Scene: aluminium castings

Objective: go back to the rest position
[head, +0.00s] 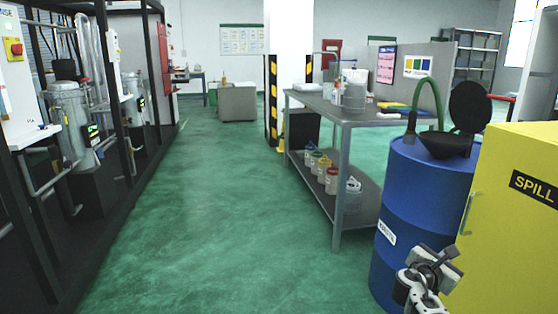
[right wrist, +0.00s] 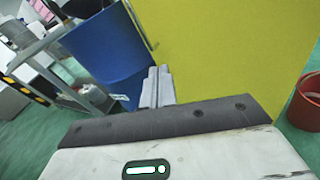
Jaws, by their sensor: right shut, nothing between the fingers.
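My right gripper (head: 445,262) shows at the bottom right of the head view, in front of the blue drum and beside the yellow cabinet. In the right wrist view its two grey fingers (right wrist: 158,75) are together, with nothing between them. My left gripper is in neither view.
A blue drum (head: 408,215) with a black funnel and a yellow spill cabinet (head: 510,230) stand close to my right arm. A grey workbench (head: 345,118) holds containers above and on its lower shelf. A red bucket (right wrist: 305,100) stands right of the cabinet. Green floor (head: 220,210) is clear in the middle.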

